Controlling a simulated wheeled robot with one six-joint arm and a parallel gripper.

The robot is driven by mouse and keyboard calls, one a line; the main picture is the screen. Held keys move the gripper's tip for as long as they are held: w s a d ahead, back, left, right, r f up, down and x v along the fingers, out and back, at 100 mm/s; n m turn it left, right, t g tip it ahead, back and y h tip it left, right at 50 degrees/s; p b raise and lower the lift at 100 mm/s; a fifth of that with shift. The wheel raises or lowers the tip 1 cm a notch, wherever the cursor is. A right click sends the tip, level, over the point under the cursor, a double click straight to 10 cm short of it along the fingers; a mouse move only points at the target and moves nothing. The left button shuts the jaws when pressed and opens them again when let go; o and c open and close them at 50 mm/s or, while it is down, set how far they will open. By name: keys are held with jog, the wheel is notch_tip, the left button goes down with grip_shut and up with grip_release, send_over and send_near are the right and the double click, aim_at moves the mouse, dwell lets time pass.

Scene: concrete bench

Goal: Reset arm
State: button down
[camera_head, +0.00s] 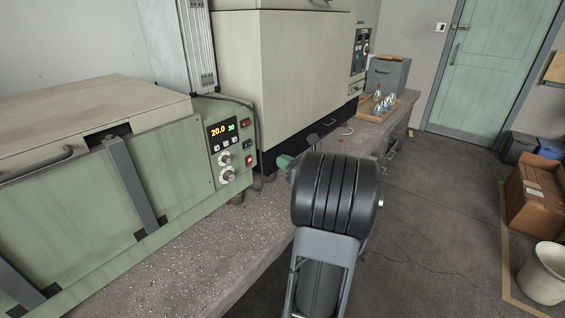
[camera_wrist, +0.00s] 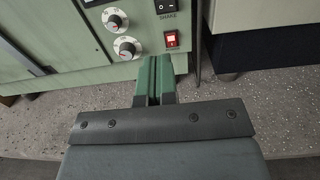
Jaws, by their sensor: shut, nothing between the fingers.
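My gripper (camera_wrist: 154,82) shows in the wrist view with its green fingers together and nothing between them. It is in front of the green machine's control panel (camera_wrist: 140,25), just below and left of a lit red switch (camera_wrist: 171,39). In the head view my gripper (camera_head: 285,161) is partly hidden behind my dark arm, its green tip pointing left toward the panel. I cannot tell whether the fingertips touch the panel.
The green machine (camera_head: 100,190) with a lit display (camera_head: 222,129) stands on the concrete bench (camera_head: 215,245). A large beige machine (camera_head: 290,75) stands behind it. A wooden tray (camera_head: 372,116) with glassware is farther back. A bin (camera_head: 543,273) and brown box (camera_head: 535,200) are on the floor at right.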

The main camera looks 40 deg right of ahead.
dwell(0.3)
jog(key=s+a+f+n+g+y+p, duration=0.2)
jog(key=s+a+f+n+g, duration=0.15)
jog(key=a+n+g, duration=0.35)
jog(key=s+a+f+n+g+y+p, duration=0.15)
jog(key=a+f+n+g, duration=0.25)
jog(key=a+n, duration=0.45)
jog(key=s+a+r+n+g+h+p, duration=0.1)
jog(key=s+a+r+n+h+p, duration=0.1)
jog(key=a+r+n, duration=0.4)
jog(key=s+a+r+n+g+h+p, duration=0.2)
jog(key=s+a+r+n+h+p, duration=0.1)
jog(key=a+n, duration=0.7)
notch_tip(320, 180, up, 3)
jog(key=s+n+p, duration=0.1)
jog(key=n+p, duration=0.1)
jog(key=n, duration=0.1)
jog(key=shift+a+h+p, duration=0.35)
jog(key=shift+p, duration=0.05)
